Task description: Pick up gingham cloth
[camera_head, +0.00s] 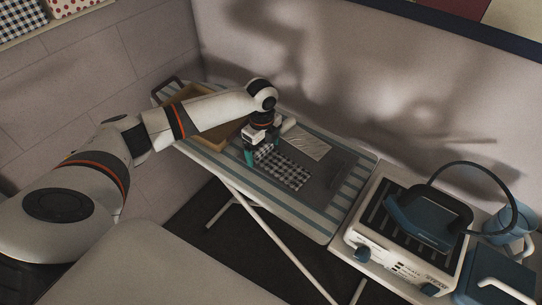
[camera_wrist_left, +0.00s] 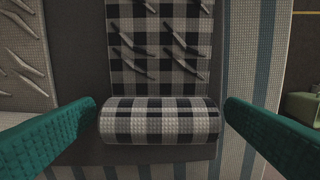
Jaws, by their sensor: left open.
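The black and white gingham cloth (camera_head: 284,169) lies on the dark mat on the striped ironing board in the head view. In the left wrist view the gingham cloth (camera_wrist_left: 160,122) fills the middle, with a rolled or folded near edge and a flat part with several creases beyond. My left gripper (camera_head: 257,157) is over the cloth's left end. In the left wrist view its teal fingers (camera_wrist_left: 160,118) are apart, one on each side of the roll, with small gaps to it. I cannot tell whether they touch the mat. My right gripper is not in view.
A wooden tray (camera_head: 196,98) stands at the board's far left end. A steam iron station (camera_head: 415,225) stands at the right. Walls close off the back and left.

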